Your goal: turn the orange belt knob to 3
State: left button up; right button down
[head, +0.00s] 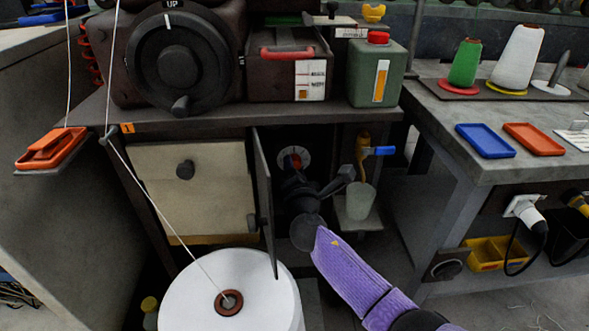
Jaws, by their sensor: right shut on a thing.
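The orange belt knob (292,161) sits on a pale round dial (305,155) inside the dark open compartment under the bench. Only part of the knob shows; its pointer and the numbers are too small or hidden to read. My right arm, with a purple sleeve, reaches in from the lower right. Its black gripper (294,177) is at the knob, shut on it, and covers its lower part. My left gripper is not in view.
A thin open door (264,195) stands edge-on just left of my right gripper. A blue-handled tap (379,151) over a pale cup (359,201) is close on the right. A big white thread cone (190,292) stands in front, below left.

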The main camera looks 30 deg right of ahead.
pick_arm(q)
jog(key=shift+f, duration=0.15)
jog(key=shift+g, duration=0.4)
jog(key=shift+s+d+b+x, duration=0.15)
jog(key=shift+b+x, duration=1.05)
jog(key=shift+b, duration=0.15)
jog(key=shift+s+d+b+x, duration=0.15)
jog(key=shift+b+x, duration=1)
jog(key=shift+b, duration=0.2)
pick_arm(e)
jog(key=shift+m+h, duration=0.35)
jog(key=shift+m, duration=4.35)
jog(key=shift+m+h, duration=0.35)
jog(key=shift+m, duration=4.65)
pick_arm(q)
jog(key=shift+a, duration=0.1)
pick_arm(e)
jog(key=shift+c, duration=2.3)
grip_release()
jog(key=shift+o, duration=0.9)
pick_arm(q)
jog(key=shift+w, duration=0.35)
pick_arm(e)
jog(key=shift+r, duration=0.1)
